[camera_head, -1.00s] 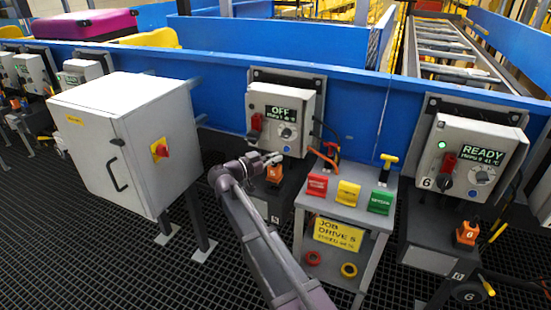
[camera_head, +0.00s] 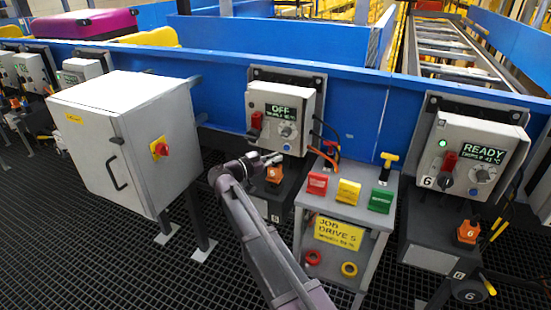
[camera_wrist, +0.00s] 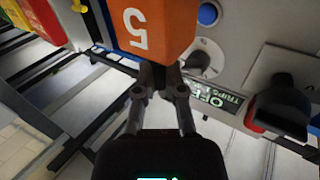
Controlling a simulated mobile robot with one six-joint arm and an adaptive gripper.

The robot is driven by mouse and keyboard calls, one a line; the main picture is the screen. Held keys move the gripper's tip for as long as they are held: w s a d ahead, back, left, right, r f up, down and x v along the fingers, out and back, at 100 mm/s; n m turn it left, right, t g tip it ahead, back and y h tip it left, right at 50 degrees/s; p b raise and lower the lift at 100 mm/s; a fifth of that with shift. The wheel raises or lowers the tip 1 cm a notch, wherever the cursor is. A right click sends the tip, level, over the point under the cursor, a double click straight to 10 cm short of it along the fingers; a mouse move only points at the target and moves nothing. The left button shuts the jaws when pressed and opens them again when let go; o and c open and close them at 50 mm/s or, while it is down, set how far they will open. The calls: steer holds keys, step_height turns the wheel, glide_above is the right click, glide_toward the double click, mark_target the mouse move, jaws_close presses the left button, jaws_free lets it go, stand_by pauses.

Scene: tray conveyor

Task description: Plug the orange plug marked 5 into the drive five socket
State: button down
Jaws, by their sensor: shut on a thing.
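The orange plug marked 5 (camera_wrist: 155,25) fills the top of the wrist view, its number upside down there. It also shows in the head view (camera_head: 274,174), below the drive five box (camera_head: 283,112) and over a dark unit. My gripper (camera_head: 270,159) is at the plug's upper end. In the wrist view its fingertips (camera_wrist: 161,76) are close together at the plug's edge, shut on it. The drive five socket is not clearly visible; I cannot tell whether the plug is seated.
A cart (camera_head: 326,207) with red, yellow and green blocks stands right of the plug. The READY drive box (camera_head: 467,157) and orange plug 6 (camera_head: 468,232) are farther right. A grey cabinet (camera_head: 120,150) stands left, and a blue rail runs behind.

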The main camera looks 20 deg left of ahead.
steer(key=shift+f+b, duration=1.25)
steer(key=shift+f, duration=0.05)
steer(key=c, duration=0.7)
jaws_free()
steer(key=shift+o, duration=0.2)
steer(key=shift+s, duration=0.1)
steer(key=v, duration=1.2)
stand_by(0.3)
